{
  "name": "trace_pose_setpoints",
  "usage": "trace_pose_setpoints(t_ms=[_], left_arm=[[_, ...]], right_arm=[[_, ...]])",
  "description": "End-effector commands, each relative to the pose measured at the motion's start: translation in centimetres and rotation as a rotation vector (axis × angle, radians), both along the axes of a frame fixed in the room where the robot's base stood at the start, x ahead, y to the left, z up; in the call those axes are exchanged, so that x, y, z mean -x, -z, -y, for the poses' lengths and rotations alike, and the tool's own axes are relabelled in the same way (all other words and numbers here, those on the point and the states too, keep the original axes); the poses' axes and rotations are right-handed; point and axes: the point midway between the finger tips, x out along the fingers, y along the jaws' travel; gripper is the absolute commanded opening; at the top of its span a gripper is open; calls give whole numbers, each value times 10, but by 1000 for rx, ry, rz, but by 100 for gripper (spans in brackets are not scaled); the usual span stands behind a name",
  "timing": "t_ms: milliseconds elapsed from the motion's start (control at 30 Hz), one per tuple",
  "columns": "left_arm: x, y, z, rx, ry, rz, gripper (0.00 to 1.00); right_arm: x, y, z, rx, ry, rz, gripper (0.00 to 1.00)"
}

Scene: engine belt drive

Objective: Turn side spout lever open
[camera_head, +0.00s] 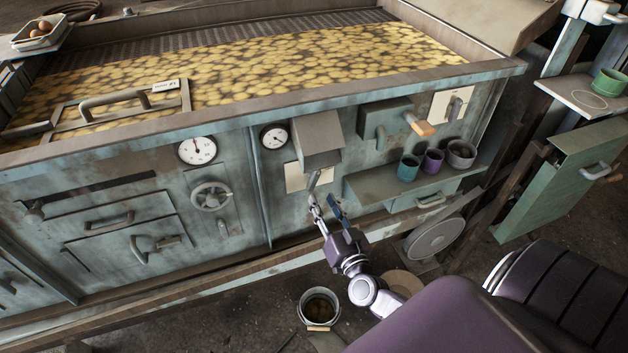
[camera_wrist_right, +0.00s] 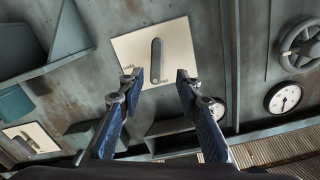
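A grey lever (camera_head: 313,181) sits on a cream plate (camera_head: 295,179) on the machine front, below a grey box-shaped hood. In the right wrist view the lever (camera_wrist_right: 157,58) lies roughly along the middle of the plate (camera_wrist_right: 179,36), whose small lettering I cannot read clearly. My right gripper (camera_head: 325,204) is open and empty just in front of the plate. In the wrist view its two fingers (camera_wrist_right: 159,76) are spread to either side of the lever's lower end, with no clear contact. My left gripper is not in view.
The hood (camera_head: 318,140) juts out above the plate. A round gauge (camera_head: 274,136) is to its left. A shelf with a green cup (camera_head: 408,168), a purple cup and a grey pot is to the right. A second lever plate (camera_head: 447,104) is farther right. A bucket (camera_head: 319,308) stands below.

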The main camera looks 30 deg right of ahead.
Motion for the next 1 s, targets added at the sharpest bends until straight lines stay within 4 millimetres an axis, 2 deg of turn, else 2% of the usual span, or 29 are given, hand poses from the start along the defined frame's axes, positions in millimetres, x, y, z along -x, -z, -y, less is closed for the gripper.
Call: trace_pose_setpoints(t_ms=[167, 367, 633, 800, 1000], left_arm=[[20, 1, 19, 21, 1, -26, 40], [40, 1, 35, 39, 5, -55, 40], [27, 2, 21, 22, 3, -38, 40], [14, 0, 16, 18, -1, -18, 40], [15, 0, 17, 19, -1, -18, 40]], right_arm=[[-13, -5, 4, -5, 3, 10, 32], [-42, -4, 11, -3, 2, 9, 32], [-71, -3, 18, -3, 2, 8, 32], [-76, -3, 20, -4, 3, 6, 32], [-76, -3, 20, -4, 3, 5, 32]])
